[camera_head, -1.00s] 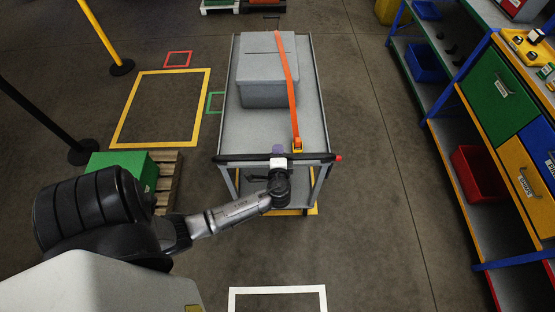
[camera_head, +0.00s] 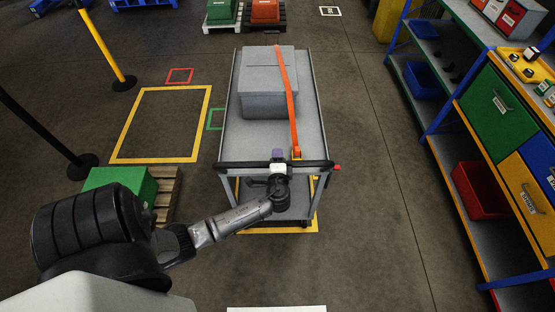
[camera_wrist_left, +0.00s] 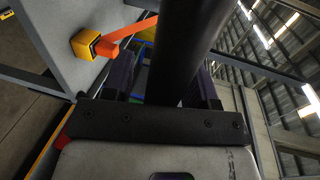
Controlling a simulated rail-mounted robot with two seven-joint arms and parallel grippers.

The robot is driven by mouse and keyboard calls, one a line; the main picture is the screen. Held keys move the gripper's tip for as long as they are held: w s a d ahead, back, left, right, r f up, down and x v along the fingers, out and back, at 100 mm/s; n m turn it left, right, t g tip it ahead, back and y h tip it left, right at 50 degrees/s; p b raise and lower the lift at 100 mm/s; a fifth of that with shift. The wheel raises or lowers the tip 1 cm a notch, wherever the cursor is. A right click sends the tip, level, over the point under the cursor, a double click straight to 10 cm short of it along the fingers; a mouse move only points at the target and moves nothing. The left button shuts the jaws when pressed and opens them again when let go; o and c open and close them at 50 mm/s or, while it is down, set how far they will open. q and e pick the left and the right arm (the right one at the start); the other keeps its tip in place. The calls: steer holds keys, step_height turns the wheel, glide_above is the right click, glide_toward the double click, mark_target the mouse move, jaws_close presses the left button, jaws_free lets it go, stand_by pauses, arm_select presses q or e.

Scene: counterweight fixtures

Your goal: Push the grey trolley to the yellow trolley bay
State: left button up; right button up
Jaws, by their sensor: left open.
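The grey trolley (camera_head: 262,142) stands in the middle of the head view, with a black push handle (camera_head: 238,165) across its near end. A grey box (camera_head: 262,104) rides on it under an orange strap (camera_head: 289,98). My left gripper (camera_head: 277,160) is at the middle of the handle. In the left wrist view, the black handle (camera_wrist_left: 190,45) runs between the open fingers of my left gripper (camera_wrist_left: 165,85). A larger empty yellow outline (camera_head: 151,161) lies to the left. My right gripper is out of view.
A green box on a pallet (camera_head: 166,190) stands left of the trolley's near end. Black-footed posts (camera_head: 82,166) stand at the left. Shelving with a red bin (camera_head: 480,190) lines the right. Pallets with crates (camera_head: 265,12) stand beyond the trolley. Floor between trolley and shelving is clear.

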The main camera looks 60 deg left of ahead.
arm_select(q)
steer(key=b+v, duration=0.1)
steer(key=v, duration=1.2)
steer(key=shift+d, duration=0.4)
steer(key=shift+s+r, duration=0.1)
steer(key=shift+s, duration=0.05)
